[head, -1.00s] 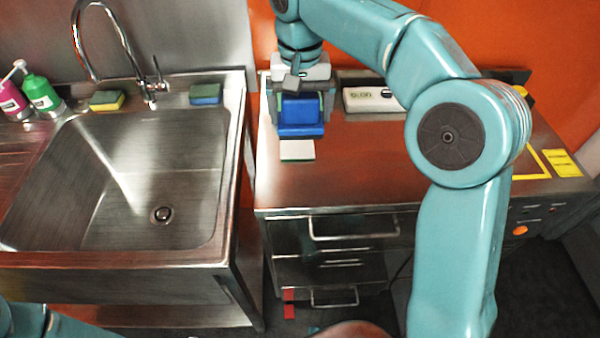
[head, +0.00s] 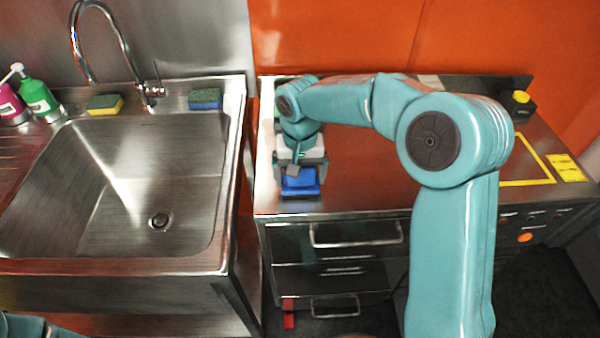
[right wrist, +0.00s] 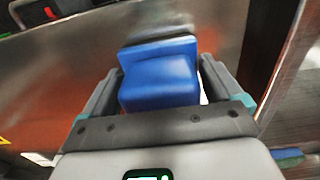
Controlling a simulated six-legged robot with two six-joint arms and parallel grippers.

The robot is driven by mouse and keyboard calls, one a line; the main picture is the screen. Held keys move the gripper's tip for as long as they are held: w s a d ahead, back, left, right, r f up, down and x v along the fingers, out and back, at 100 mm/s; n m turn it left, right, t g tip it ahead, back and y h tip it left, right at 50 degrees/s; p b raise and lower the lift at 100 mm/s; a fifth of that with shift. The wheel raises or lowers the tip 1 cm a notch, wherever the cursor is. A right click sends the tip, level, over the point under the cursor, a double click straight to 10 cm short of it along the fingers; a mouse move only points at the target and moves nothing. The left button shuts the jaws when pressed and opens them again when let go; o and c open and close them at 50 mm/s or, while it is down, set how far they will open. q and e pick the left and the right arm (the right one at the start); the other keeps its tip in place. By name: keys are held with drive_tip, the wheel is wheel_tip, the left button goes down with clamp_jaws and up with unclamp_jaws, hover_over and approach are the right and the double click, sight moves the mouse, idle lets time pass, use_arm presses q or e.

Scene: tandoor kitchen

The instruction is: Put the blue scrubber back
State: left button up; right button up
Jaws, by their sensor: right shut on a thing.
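The blue scrubber (head: 300,181) is in my right gripper (head: 300,170), over the front left part of the steel counter (head: 362,183). In the right wrist view, the blue scrubber (right wrist: 160,85) sits between the two fingers of my right gripper (right wrist: 158,72), its blue block facing the camera. I cannot tell whether its underside touches the counter. The white pad seen earlier on the counter is hidden in the head view behind the gripper and scrubber. Only a piece of my left arm shows at the bottom left; its gripper is out of view.
A steel sink (head: 150,190) stands to the left, across a narrow gap. A yellow-green sponge (head: 105,104) and a blue-green sponge (head: 205,98) lie on its back rim. Soap bottles (head: 38,95) stand at far left. A yellow-topped black box (head: 522,102) is at the right.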

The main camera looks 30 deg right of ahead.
drive_tip(key=shift+a, duration=0.1)
drive_tip(key=shift+s+f, duration=0.1)
drive_tip(key=o, duration=0.8)
drive_tip(key=shift+o, duration=0.2)
wheel_tip(320, 180, up, 12)
drive_tip(key=shift+r+p, duration=0.2)
drive_tip(key=shift+p, duration=0.25)
